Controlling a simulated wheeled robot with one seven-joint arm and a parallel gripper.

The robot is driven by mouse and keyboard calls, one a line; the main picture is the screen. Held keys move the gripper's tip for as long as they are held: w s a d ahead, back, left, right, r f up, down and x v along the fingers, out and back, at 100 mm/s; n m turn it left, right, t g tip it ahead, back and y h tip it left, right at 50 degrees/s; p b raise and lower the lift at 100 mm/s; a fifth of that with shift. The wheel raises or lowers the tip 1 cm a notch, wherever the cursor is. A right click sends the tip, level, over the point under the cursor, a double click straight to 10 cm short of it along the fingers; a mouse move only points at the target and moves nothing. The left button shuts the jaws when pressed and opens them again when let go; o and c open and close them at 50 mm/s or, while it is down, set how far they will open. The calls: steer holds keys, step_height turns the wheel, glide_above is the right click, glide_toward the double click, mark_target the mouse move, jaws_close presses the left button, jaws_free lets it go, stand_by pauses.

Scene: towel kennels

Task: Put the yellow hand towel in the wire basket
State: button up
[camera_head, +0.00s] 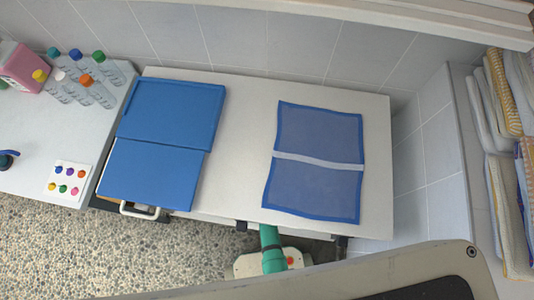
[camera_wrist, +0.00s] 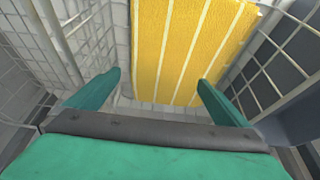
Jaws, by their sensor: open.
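The yellow hand towel (camera_wrist: 186,45) has white stripes and fills the upper middle of the wrist view. Wire basket walls (camera_wrist: 95,35) stand to its left, and more wire mesh (camera_wrist: 270,60) lies to its right. The towel appears to be within the basket, but how it rests there is not clear. My gripper (camera_wrist: 158,79) is open, with its two green fingers apart at either side of the towel's lower part. No clear gap shows whether they touch it.
In the head view, a white table holds blue panels (camera_head: 170,115) and a blue-edged mat (camera_head: 318,160). Bottles (camera_head: 85,75) stand at the left. Folded towels, some yellow-striped (camera_head: 503,90), are stacked at the right. The table between panels and mat is clear.

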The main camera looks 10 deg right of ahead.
steer(key=shift+v, duration=2.6)
steer(key=shift+s, duration=0.1)
